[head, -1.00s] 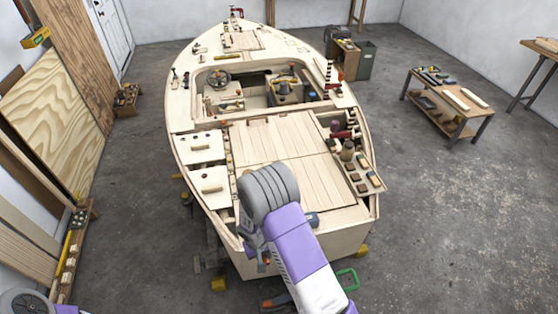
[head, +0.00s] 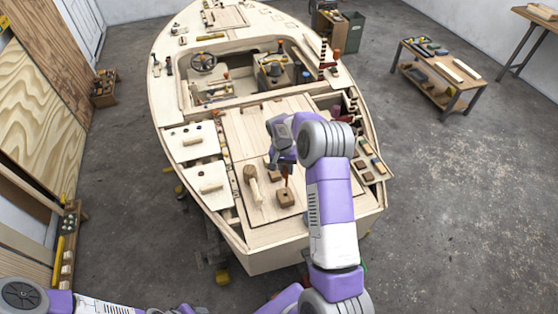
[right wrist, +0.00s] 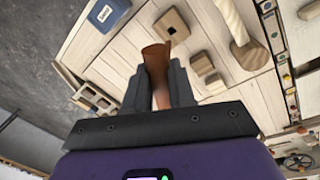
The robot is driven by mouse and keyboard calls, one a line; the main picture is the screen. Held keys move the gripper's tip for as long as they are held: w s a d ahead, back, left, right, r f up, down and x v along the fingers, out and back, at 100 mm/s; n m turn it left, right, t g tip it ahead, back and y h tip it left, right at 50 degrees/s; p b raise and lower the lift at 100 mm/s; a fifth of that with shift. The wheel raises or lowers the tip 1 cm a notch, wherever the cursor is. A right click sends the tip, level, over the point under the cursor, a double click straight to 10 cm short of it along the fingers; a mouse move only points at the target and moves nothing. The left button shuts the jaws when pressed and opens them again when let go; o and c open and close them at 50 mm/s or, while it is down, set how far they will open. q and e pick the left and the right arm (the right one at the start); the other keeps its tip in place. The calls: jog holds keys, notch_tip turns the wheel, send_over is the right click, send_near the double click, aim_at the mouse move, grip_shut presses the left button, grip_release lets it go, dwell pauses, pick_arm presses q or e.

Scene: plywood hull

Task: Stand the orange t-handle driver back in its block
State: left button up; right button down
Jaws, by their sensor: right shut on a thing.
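My right gripper (head: 284,160) is shut on the orange t-handle driver (head: 287,173), over the aft deck of the plywood hull. In the right wrist view the driver (right wrist: 157,68) shows orange-brown between the two fingers (right wrist: 157,88); its handle is mostly hidden by them. A wooden block (head: 286,197) lies on the deck just below the driver in the head view. In the right wrist view this block (right wrist: 172,24) has a dark hole in its face, just beyond the driver's end. I cannot tell whether they touch. My left gripper is out of view.
A wooden mallet (head: 252,180) lies left of the block. A second small block (right wrist: 202,63) is close to the right finger in the wrist view. A tray of small pieces (head: 371,160) runs along the hull's right side.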

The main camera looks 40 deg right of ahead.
jog(key=shift+w+f, duration=0.3)
jog(key=shift+f, duration=0.3)
jog(key=shift+s+f+b, duration=0.15)
jog(key=shift+f+b, duration=0.4)
notch_tip(320, 180, down, 7)
jog(key=b, duration=0.4)
jog(key=shift+b, duration=0.4)
jog(key=shift+a+r+b, duration=0.1)
jog(key=shift+a+b, duration=0.05)
jog(key=shift+b, duration=0.2)
